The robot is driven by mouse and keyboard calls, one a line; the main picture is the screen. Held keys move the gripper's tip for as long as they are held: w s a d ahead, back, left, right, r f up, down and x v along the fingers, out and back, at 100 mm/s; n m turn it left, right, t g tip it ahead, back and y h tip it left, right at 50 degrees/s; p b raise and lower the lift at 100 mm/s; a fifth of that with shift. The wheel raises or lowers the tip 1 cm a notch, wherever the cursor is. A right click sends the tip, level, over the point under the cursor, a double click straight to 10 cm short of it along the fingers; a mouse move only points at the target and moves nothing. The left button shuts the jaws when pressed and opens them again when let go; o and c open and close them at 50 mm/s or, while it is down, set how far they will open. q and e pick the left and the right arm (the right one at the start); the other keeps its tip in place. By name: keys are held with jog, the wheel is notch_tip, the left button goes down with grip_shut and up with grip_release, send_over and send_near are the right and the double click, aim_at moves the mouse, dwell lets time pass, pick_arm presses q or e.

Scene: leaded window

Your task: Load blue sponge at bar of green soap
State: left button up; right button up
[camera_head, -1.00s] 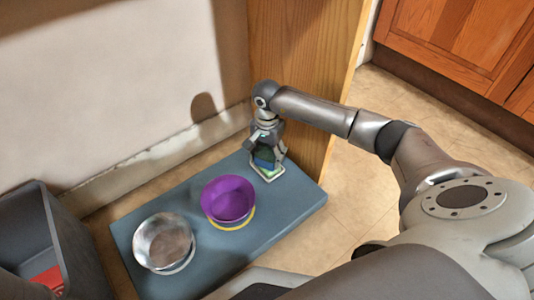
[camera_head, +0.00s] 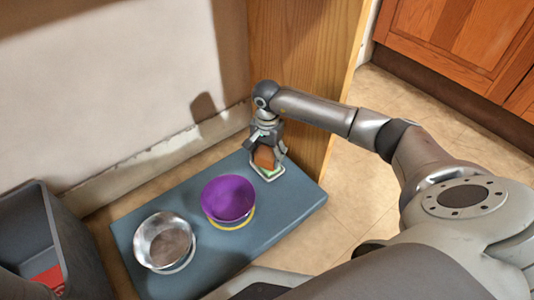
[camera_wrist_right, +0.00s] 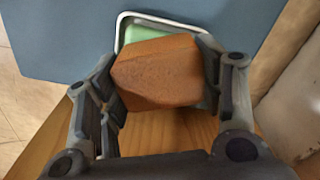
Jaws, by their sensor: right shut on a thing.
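My right gripper (camera_head: 266,150) is shut on an orange-brown block (camera_head: 264,158), which shows between its fingers in the wrist view (camera_wrist_right: 160,75). I see no blue sponge now; a blue thing was in this gripper a second ago. The green soap (camera_head: 269,171) lies in a white-rimmed dish (camera_head: 280,174) right below the block. In the wrist view the soap (camera_wrist_right: 150,33) is partly covered by the block, and I cannot tell if they touch. My left gripper is not in view.
A purple bowl (camera_head: 228,196) with a yellow rim under it and a metal bowl (camera_head: 163,242) stand on the blue-grey surface (camera_head: 200,272). A dark bin (camera_head: 78,240) is at the left. A wooden panel (camera_head: 305,60) rises behind the gripper.

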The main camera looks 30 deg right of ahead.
aim_at(267, 153)
jog(key=shift+s, duration=0.1)
notch_tip(267, 153, up, 7)
jog(key=p, duration=0.6)
jog(key=shift+f, duration=0.1)
dwell(0.4)
